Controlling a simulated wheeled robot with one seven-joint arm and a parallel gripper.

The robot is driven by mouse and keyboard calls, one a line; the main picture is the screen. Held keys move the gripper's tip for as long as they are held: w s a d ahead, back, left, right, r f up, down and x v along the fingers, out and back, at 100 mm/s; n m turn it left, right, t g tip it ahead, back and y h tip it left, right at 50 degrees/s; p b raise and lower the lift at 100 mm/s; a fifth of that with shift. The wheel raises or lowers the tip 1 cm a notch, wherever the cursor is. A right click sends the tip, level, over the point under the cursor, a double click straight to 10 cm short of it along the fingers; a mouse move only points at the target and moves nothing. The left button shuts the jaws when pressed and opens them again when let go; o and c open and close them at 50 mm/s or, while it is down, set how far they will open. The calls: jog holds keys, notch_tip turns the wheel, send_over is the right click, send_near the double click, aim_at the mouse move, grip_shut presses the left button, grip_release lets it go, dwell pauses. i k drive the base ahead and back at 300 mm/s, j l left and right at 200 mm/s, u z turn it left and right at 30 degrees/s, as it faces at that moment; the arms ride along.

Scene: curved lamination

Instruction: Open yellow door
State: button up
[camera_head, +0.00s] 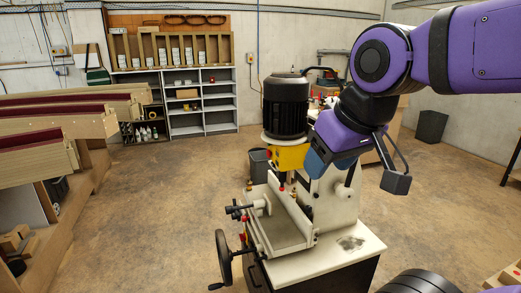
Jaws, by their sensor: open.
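No yellow door can be made out in the camera_head view. The clearest yellow thing is a yellow box-shaped part (288,157) under the black motor (286,106) of a woodworking machine; I cannot tell whether it has a door. My purple arm reaches in from the upper right. My gripper (355,172) hangs at its end, in front of the machine's right side and to the right of the yellow part. It is open, and nothing shows held in it. Its fingers are partly hidden by my wrist.
The machine has a pale metal table (330,258) and a black handwheel (224,258). Stacked laminated beams (55,130) line the left. A grey shelf unit (201,103) stands at the back wall. A dark bin (431,126) stands at the right.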

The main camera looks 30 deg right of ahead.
aim_at(293, 157)
jog(key=z, duration=0.75)
